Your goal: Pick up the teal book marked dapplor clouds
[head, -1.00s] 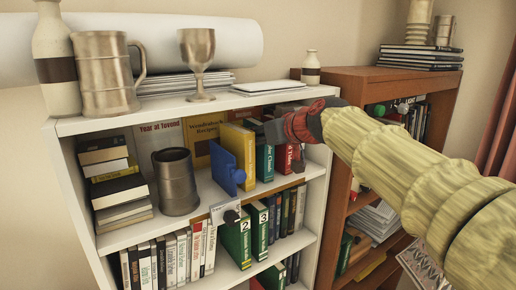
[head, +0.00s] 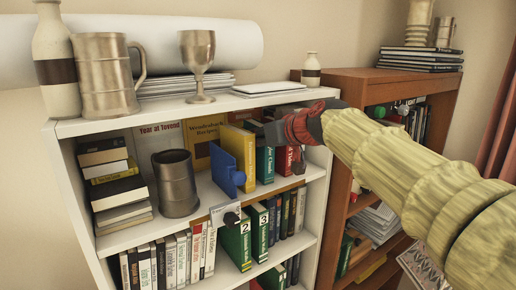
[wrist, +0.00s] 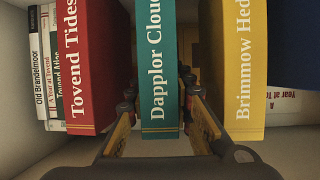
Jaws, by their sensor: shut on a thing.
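The teal book marked Dapplor Clouds (wrist: 157,60) stands upright in the middle of the wrist view, spine towards me.
The red book Tovend Tides (wrist: 92,65) and the yellow book Brimmow Hed… (wrist: 238,65) flank the teal book with narrow gaps. A blue bookend (head: 225,170) stands left of the yellow one. The white bookcase's top board (head: 245,100) is close above.

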